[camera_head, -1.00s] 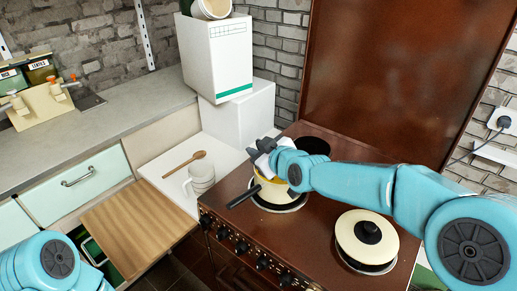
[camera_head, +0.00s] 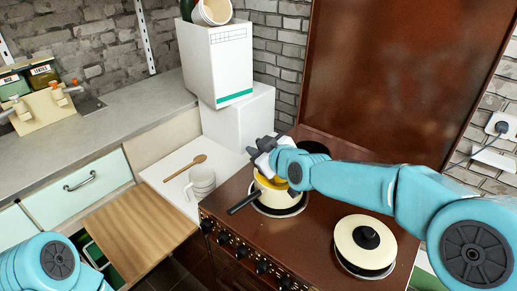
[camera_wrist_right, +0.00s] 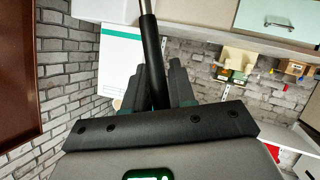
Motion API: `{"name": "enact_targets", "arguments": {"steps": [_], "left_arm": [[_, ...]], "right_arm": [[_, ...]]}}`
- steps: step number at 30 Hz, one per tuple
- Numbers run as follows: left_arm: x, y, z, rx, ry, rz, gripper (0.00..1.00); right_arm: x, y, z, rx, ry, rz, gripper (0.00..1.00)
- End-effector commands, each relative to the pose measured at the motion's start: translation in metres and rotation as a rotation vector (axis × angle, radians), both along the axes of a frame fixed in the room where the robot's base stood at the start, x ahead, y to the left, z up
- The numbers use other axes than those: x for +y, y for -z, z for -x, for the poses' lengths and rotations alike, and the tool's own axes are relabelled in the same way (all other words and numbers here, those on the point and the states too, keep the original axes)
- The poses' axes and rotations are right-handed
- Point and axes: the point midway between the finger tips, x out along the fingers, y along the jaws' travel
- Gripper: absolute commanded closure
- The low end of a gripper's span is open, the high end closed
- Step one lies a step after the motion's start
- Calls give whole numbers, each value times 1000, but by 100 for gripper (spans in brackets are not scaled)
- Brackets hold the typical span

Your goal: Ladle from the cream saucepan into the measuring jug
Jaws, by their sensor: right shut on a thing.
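The cream saucepan (camera_head: 283,204) sits on the hob's front left plate, its black handle (camera_head: 243,203) pointing front left. Yellow shows inside, partly hidden by my right gripper (camera_head: 262,152) above it. In the wrist view my right gripper (camera_wrist_right: 157,95) is shut on a dark handle with a metal stem, the ladle (camera_wrist_right: 151,50). The ladle's bowl is hidden, so I cannot tell whether it is in the pan. A pale banded jug with a side handle, apparently the measuring jug (camera_head: 202,181), stands upright left of the hob. Only part of my left arm shows, without its gripper.
A wooden spoon (camera_head: 186,167) lies behind the jug on the white worktop (camera_head: 165,185). A lidded cream pan (camera_head: 353,229) stands on the brown hob (camera_head: 302,240) at front right. White boxes (camera_head: 219,65) stand behind. A wooden board (camera_head: 135,228) lies front left.

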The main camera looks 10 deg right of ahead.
Motion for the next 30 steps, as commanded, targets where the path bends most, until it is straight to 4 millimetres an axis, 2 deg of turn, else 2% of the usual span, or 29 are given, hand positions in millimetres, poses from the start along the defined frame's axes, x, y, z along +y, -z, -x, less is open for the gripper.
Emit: {"name": "enact_targets", "arguments": {"steps": [1,18,30], "left_arm": [[0,-13,0,0,0,0,58],[0,-85,0,0,0,0,58],[0,-86,0,0,0,0,58]], "right_arm": [[0,-16,0,-5,0,-1,100],[0,-98,0,-4,0,1,100],[0,-99,0,-4,-1,0,100]]}}
